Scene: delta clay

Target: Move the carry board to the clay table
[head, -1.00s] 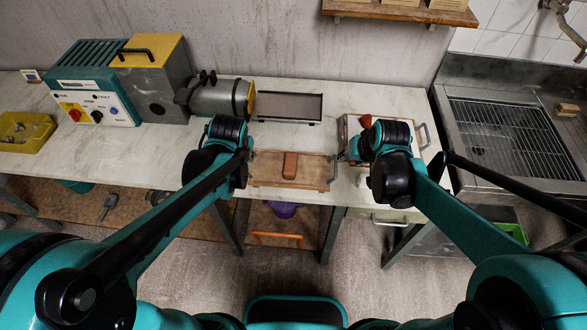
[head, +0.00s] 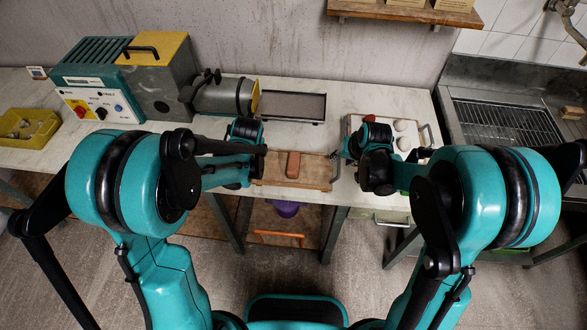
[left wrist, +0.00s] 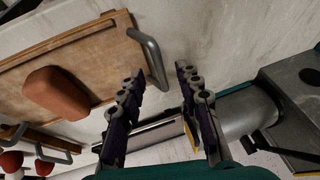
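The carry board (head: 270,181) is a flat wooden board with a metal handle at each end, lying on the pale worktop near its front edge. A reddish-brown clay block (head: 293,164) rests on it; block (left wrist: 57,92) and board (left wrist: 90,52) also show in the left wrist view. My left gripper (left wrist: 160,82) is open and empty, with the board's near handle (left wrist: 150,58) just ahead of its fingers. My right gripper (head: 352,152) is above the board's right handle (head: 335,167); its fingers are too small and hidden to read.
A yellow-and-grey machine (head: 160,80) with a barrel stands at the back left, beside a dark flat tray (head: 291,107). A light tray (head: 350,125) with white round things lies behind my right gripper. A metal sink (head: 495,120) is at the right. A yellow bin (head: 30,127) is at far left.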

